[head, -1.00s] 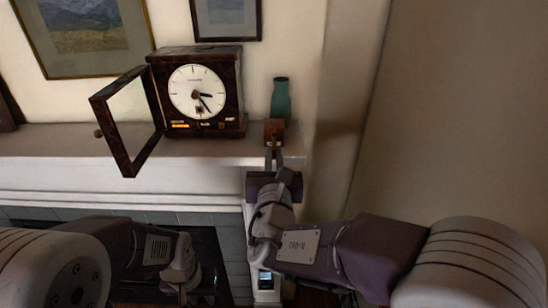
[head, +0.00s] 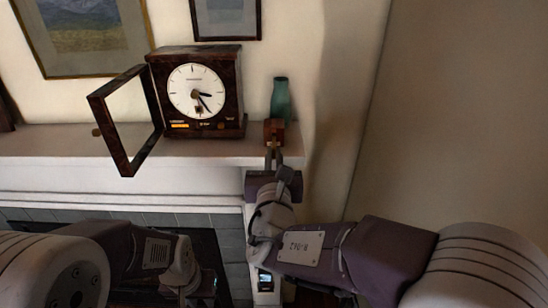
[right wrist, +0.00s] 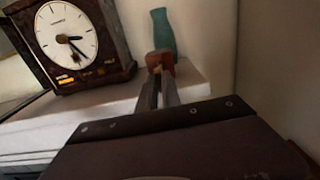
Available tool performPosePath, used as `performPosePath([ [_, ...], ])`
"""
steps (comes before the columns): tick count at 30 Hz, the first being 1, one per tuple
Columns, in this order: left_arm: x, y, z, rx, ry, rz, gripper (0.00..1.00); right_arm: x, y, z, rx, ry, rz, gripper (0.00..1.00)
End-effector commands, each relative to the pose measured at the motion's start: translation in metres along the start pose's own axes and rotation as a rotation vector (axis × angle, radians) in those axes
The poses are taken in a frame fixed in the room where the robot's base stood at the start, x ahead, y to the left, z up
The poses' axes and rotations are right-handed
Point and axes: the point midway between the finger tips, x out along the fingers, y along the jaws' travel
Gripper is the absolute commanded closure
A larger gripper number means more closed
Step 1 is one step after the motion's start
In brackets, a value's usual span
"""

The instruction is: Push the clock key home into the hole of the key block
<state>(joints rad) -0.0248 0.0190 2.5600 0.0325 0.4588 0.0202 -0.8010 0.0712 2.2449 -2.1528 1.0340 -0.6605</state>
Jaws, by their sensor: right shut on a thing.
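The key block (head: 274,132) is a small reddish-brown block on the right end of the mantel, in front of a green vase. It also shows in the right wrist view (right wrist: 161,64), just beyond my fingertips. My right gripper (head: 273,154) reaches up to its near face. In the right wrist view my right gripper (right wrist: 157,82) is closed on a small brass piece, apparently the clock key (right wrist: 155,69), at the block's front. How deep the key sits in the hole is hidden. My left gripper (head: 200,285) hangs low at the left, its fingers unclear.
A dark clock (head: 198,92) stands on the mantel (head: 200,148) left of the block, its glass door (head: 128,120) swung open leftwards. The green vase (head: 280,100) stands close behind the block. A wall rises to the right.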

Motion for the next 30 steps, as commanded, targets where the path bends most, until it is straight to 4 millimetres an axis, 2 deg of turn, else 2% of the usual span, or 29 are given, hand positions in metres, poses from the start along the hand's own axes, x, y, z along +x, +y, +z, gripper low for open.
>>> performPosePath([
  [22,0.0051,-0.0001,0.0005,0.0,0.0,0.0,0.71,0.0,-0.0001,0.0007,0.0,-0.001,0.0,1.0],
  [30,0.0068,-0.0001,0.0007,0.0,0.0,0.0,0.71,0.0055,-0.0002,0.0,0.0,-0.001,-0.001,1.0],
])
